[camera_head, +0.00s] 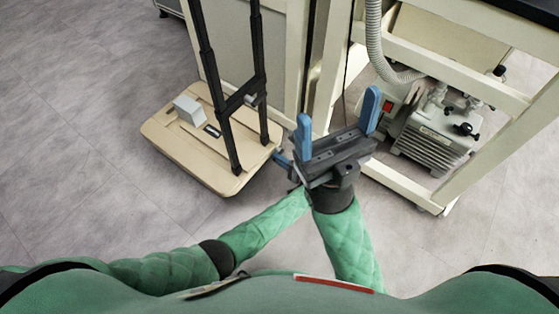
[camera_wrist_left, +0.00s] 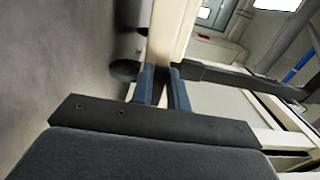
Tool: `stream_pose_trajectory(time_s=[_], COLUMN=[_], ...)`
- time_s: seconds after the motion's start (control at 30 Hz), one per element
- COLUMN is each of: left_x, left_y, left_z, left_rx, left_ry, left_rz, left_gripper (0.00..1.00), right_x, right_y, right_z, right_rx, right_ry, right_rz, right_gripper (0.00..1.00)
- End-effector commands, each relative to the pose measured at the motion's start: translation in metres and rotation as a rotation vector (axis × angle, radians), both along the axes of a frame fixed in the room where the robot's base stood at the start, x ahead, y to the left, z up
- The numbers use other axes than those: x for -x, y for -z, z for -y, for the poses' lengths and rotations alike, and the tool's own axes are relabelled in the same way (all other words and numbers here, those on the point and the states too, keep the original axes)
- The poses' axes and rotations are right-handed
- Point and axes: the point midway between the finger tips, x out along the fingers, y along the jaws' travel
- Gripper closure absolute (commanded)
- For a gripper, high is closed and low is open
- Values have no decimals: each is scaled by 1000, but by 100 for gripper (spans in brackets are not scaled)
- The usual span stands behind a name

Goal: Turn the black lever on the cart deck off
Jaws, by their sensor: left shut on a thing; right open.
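The cart deck (camera_head: 172,150) is a beige platform at left in the head view, with a black upright handle frame (camera_head: 228,124). A small dark piece (camera_head: 212,130) lies flat on it; I cannot tell whether it is the lever. My right gripper (camera_head: 338,112) is open and empty, its blue fingers wide apart, right of the deck. My left gripper (camera_head: 282,158) is mostly hidden behind it, near the deck's right edge. In the left wrist view its blue fingers (camera_wrist_left: 162,78) are close together on a dark thing, too hidden to name, beside a cream post (camera_wrist_left: 172,28).
A small grey box (camera_head: 188,109) stands on the deck. A cream frame (camera_head: 410,190) at right holds a pump (camera_head: 430,140) with black knobs (camera_head: 466,129) and a red switch (camera_head: 387,106). A grey hose (camera_head: 378,45) hangs above. Grey floor (camera_head: 75,150) at left is clear.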

Motion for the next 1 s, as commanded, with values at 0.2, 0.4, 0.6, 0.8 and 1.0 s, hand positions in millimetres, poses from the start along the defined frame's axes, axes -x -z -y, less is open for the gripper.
stream_pose_trajectory(time_s=[0.2,0.4,0.6,0.8,1.0], left_x=[1,1,1,1,0], left_y=[3,2,3,2,2], left_z=[-1,-1,-1,-1,0], left_rx=[18,21,20,21,21], left_ry=[-2,-1,-1,-1,0], left_rz=[24,27,26,27,27], left_gripper=[100,100,82,62,62], right_x=[1,1,1,1,1], right_y=[12,11,10,10,10], right_z=[1,1,2,2,2], right_rx=[0,-1,-2,-2,-2], right_ry=[4,6,6,6,6], right_rz=[-34,-33,-27,-26,-25], right_gripper=[24,24,24,24,24])
